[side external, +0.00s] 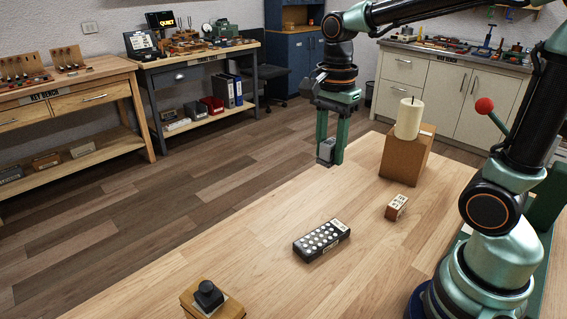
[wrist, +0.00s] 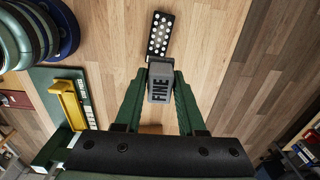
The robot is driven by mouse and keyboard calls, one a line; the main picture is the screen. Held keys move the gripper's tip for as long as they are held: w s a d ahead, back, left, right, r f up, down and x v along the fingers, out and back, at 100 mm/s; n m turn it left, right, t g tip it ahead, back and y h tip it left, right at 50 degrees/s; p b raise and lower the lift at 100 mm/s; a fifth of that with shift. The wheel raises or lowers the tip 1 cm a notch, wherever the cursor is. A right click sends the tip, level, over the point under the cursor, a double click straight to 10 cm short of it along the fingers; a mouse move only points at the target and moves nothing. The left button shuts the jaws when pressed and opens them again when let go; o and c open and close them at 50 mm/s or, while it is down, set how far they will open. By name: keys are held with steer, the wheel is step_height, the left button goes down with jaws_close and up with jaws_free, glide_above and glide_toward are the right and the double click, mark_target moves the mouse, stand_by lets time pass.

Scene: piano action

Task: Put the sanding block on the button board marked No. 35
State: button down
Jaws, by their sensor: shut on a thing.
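The sanding block is a small grey block (side external: 326,150) held between the fingertips of my gripper (side external: 331,158), in the air near the table's far edge. In the wrist view the sanding block (wrist: 160,88) shows the word FINE, and my gripper (wrist: 161,76) has a finger on each side of it. The button board (side external: 321,240) is a black board with rows of white buttons, flat on the table, nearer the side camera than my gripper. In the wrist view the button board (wrist: 160,36) appears just beyond the sanding block, apparently apart from it. I cannot read its number.
A small wooden block with a label (side external: 396,208) lies right of the button board. A wooden box (side external: 402,160) bearing a cream cylinder (side external: 409,118) stands behind it. A wooden block with a black knob (side external: 209,297) is at the front left. The tabletop (side external: 270,220) between is clear.

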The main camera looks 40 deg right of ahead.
mark_target(323, 235)
step_height(323, 235, down, 20)
steer(key=shift+s+f, duration=0.1)
steer(key=shift+s, duration=0.05)
stand_by(0.4)
steer(key=c, duration=0.5)
jaws_free()
